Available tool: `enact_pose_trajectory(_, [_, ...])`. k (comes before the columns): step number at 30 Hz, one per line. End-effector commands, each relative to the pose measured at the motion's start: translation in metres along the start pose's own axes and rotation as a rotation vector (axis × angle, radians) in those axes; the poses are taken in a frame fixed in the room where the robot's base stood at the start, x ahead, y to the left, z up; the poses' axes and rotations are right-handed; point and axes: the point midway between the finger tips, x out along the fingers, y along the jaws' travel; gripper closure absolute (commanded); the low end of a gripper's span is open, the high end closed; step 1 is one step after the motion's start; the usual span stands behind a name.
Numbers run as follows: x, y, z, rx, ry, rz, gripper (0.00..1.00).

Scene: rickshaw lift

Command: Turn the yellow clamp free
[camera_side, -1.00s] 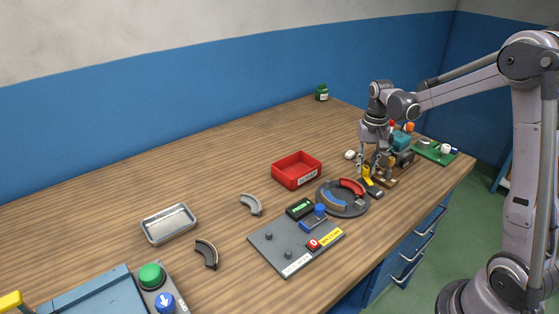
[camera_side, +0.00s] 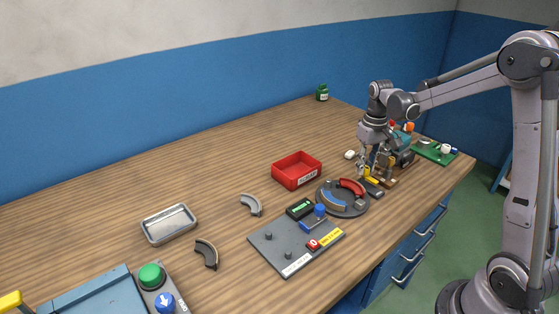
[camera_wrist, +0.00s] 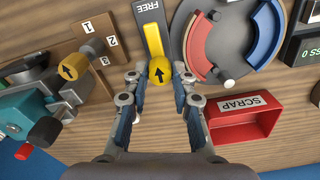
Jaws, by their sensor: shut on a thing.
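Beside the clamp is a round grey fixture (camera_wrist: 187,45) with red and blue arcs. A red SCRAP bin (camera_wrist: 255,118) lies close by. On the other side is a wooden block (camera_wrist: 98,35) marked 1, 2, 3 and a teal machine (camera_wrist: 28,110). Open tabletop lies behind.

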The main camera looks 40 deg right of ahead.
Motion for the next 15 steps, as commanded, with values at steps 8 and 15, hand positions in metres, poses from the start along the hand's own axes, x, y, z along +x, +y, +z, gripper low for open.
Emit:
enact_pose_trajectory(8, [0.0001,0.0001,-0.0005,-0.002,0.002,0.001,1.00])
enact_pose_trajectory(15, [0.0000,0.0000,-0.0003,-0.001,0.001,0.000,0.52])
